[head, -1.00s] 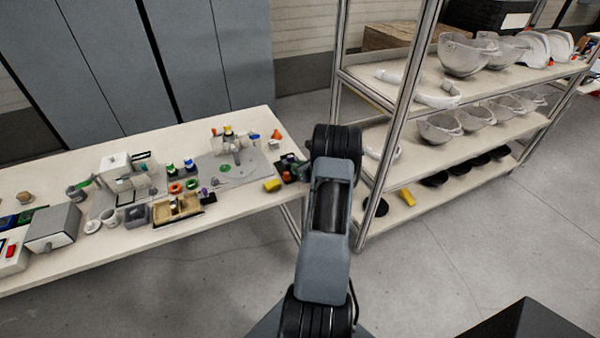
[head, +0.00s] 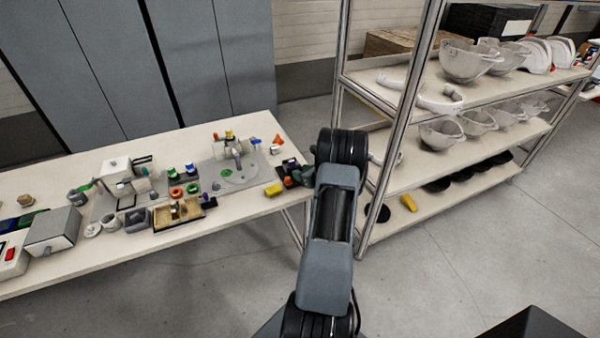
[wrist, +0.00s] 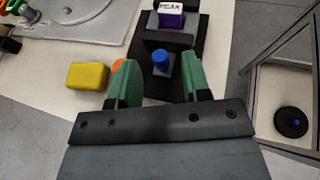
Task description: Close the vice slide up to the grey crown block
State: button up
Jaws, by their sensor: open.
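The vice shows in the wrist view as a dark base plate (wrist: 205,40) with a dark grey slide that carries a blue knob (wrist: 161,58). Beyond the knob, a purple block with a white lettered top (wrist: 171,15) sits at the far jaw. No plainly grey crown block can be made out. My gripper (wrist: 157,68) is open, with one green finger on each side of the knob in the picture; contact cannot be told. In the head view my gripper (head: 306,174) is small and dark at the table's right end, partly hiding the vice (head: 289,167).
A yellow block (wrist: 88,76) lies left of the vice, with an orange piece (wrist: 118,66) partly behind the left finger. A grey plate with a disc (head: 240,172) lies farther left. The table edge is close, and a metal shelf rack (head: 400,130) stands to the right.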

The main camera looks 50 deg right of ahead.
jog(key=b+v, duration=0.1)
jog(key=v, duration=1.1)
jog(key=s+a+r+n+g+y, duration=0.1)
jog(key=s+a+n+g+y, duration=0.3)
jog(key=a+n, duration=0.65)
jog(key=w+a+r+n+g+y, duration=0.1)
jog(key=a+n+g+y, duration=0.1)
jog(key=a+n+g, duration=0.65)
jog(key=s+a+r+n+t+h, duration=0.1)
jog(key=a+r+n, duration=0.3)
jog(key=a+n, duration=0.2)
jog(key=s+a+r+n+t+h, duration=0.1)
jog(key=a+r+n+h, duration=0.1)
jog(key=a+n, duration=0.4)
jog(key=s+a+r+n+t+h, duration=0.1)
jog(key=a+r+n+h, duration=0.1)
jog(key=a+r+n, duration=0.3)
jog(key=a+n, duration=0.1)
jog(key=a, duration=0.2)
jog(key=shift+a+r, duration=0.3)
jog(key=shift+a, duration=0.05)
jog(key=shift+d, duration=0.1)
